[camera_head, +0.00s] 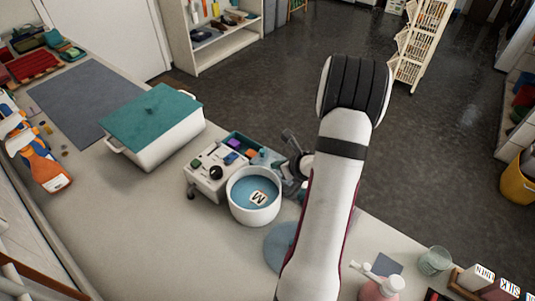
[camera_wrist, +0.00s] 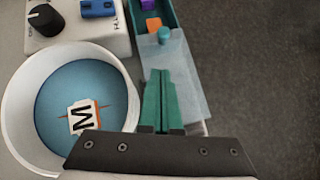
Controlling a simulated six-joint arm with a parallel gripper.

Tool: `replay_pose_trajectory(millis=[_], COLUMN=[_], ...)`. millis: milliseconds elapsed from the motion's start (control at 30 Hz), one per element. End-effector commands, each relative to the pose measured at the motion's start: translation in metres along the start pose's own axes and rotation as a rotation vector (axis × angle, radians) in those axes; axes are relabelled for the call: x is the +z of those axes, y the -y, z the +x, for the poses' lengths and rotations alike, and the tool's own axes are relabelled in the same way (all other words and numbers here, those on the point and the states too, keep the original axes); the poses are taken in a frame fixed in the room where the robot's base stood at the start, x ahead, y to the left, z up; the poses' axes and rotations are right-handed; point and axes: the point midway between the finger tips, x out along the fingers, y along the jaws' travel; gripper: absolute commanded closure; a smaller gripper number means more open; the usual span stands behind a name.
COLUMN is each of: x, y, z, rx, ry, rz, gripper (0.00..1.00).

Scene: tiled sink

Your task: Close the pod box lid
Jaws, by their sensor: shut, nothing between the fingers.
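The pod box (camera_wrist: 178,22) is a narrow teal tray with purple and orange pods at its far, uncovered end; it also shows in the head view (camera_head: 240,146). Its lid (camera_wrist: 185,85) looks like a pale, see-through blue sheet with a small teal knob (camera_wrist: 164,34) near its far edge. The lid covers the near part, leaving the far part open. My gripper (camera_wrist: 160,74) has its green fingers together and empty, over the lid behind the knob. I cannot tell whether the fingertips touch the lid. In the head view my arm partly hides this area.
A white round pot (camera_head: 254,197) with a blue inside and an "M" tile stands close left of the fingers. A white appliance (camera_head: 208,172) with a black dial is beside the box. A white casserole with teal lid (camera_head: 155,122) stands farther left. The counter's edge drops to the floor at right.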

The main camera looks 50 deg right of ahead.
Motion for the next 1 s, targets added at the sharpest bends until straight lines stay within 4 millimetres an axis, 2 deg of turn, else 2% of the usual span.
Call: replay_pose_trajectory(millis=[33, 233, 733, 867, 1000], x=[0.002, 0.023, 0.031, 0.049, 0.077], y=[-0.001, -0.001, -0.002, -0.01, -0.023], z=[0.009, 0.028, 0.035, 0.053, 0.081], rx=[0.002, 0.001, 0.001, 0.003, 0.004], ry=[-0.001, 0.0, 0.0, 0.0, 0.001], rz=[-0.001, -0.003, -0.002, -0.008, -0.008], gripper=[1.0, 1.0, 1.0, 1.0, 1.0])
